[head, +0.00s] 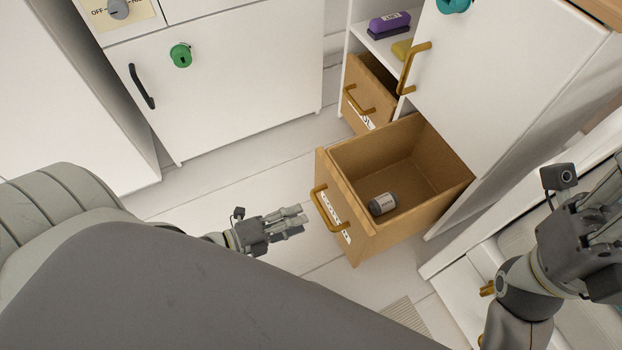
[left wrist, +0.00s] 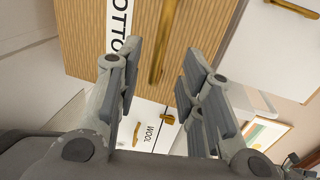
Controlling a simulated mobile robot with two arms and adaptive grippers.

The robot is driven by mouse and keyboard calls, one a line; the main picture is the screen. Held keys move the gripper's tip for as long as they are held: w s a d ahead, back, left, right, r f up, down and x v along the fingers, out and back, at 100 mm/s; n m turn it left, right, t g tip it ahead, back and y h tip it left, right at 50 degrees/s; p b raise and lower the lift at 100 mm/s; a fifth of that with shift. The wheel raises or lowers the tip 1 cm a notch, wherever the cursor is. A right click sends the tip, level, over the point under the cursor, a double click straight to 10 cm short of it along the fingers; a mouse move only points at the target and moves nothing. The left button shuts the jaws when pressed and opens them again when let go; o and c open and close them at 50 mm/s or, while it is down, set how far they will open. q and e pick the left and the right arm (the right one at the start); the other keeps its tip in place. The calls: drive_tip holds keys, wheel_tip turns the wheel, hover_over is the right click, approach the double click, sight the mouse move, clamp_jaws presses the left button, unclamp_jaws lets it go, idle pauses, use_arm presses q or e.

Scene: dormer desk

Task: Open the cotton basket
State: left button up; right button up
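The cotton basket (head: 365,235) is a tan wood-look drawer standing well out from the white cabinet, its inside in view. Its front has a gold bar handle (head: 323,207) and a white label. The left wrist view shows the label (left wrist: 119,33) in part, reading "OTTO", beside the handle (left wrist: 163,45). My left gripper (head: 303,218) is just in front of the basket's front, close to the handle and apart from it. Its fingers (left wrist: 155,88) are spread with nothing between them. My right gripper (head: 602,225) is at the right edge, partly cut off, its opening unclear.
A grey can (head: 383,204) lies in the basket. A smaller tan basket (head: 368,88) behind it is also partly out. A white door with a gold handle (head: 414,68) is beside them. A "WOOL" label (left wrist: 149,137) shows below. Floor (head: 235,180) left of the basket is clear.

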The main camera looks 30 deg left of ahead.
use_arm(q)
drive_tip(key=v, duration=0.3)
drive_tip(key=shift+s+a+r, duration=0.1)
drive_tip(key=shift+s+a, duration=0.1)
drive_tip(key=shift+s, duration=0.05)
drive_tip(key=shift+s, duration=0.1)
idle(0.3)
